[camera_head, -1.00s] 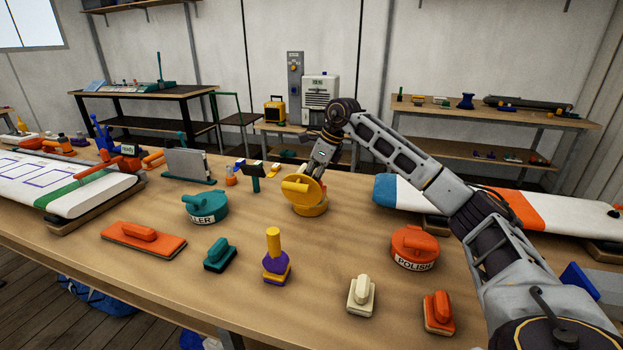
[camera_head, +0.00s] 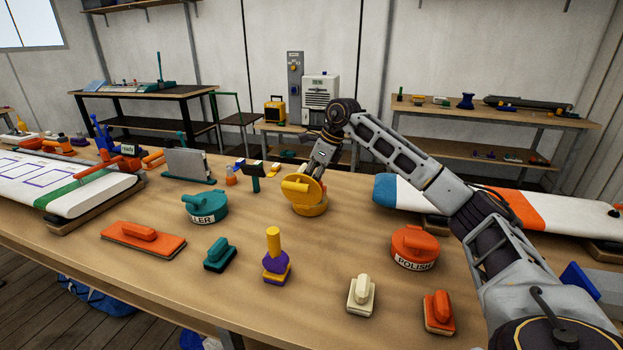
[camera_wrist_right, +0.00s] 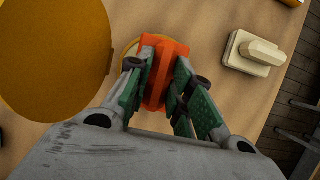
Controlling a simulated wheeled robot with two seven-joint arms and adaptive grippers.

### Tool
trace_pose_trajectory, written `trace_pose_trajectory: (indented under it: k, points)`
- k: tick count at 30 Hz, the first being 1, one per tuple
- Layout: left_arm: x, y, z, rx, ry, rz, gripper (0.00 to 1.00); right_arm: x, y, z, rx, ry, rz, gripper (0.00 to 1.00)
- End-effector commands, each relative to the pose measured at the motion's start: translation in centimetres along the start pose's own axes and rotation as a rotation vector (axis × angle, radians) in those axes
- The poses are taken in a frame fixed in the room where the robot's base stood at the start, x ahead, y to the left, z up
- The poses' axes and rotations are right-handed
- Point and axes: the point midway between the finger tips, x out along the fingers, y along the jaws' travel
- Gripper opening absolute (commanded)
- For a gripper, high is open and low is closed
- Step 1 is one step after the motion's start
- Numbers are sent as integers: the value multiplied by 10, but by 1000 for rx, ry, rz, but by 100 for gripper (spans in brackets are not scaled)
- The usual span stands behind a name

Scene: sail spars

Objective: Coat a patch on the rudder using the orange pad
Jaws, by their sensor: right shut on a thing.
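My right gripper (camera_wrist_right: 167,92) is shut on an orange-red block (camera_wrist_right: 164,75), seemingly the orange pad, over the yellow tin. In the head view the yellow tin (camera_head: 310,209) stands mid-table with its lid (camera_head: 301,190) tilted up. The lid hides the pad and fingertips there. The lid also fills the left of the wrist view (camera_wrist_right: 52,55). Whether the pad touches the tin's contents is hidden. A white board (camera_head: 100,192) with purple outlined patches and a green stripe lies at the far left; it may be the rudder. My left gripper is not in view.
A teal tin (camera_head: 206,209), an orange POLISH tin (camera_head: 414,250), a long orange block (camera_head: 143,240), a teal pad (camera_head: 220,255), a purple-yellow tool (camera_head: 275,262), a cream pad (camera_head: 361,296) and a small orange pad (camera_head: 438,313) stand in front. A blue-and-orange-banded board (camera_head: 520,208) lies right.

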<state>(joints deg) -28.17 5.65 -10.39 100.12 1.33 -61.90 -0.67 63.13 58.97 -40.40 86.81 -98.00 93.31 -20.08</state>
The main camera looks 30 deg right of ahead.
Motion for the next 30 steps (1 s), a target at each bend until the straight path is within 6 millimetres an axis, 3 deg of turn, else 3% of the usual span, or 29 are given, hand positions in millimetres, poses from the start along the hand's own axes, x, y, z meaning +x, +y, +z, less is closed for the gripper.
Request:
trace_pose_trajectory:
  k: [30]
  points:
    - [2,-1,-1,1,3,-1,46,7,0,-3,0,0,0,3]
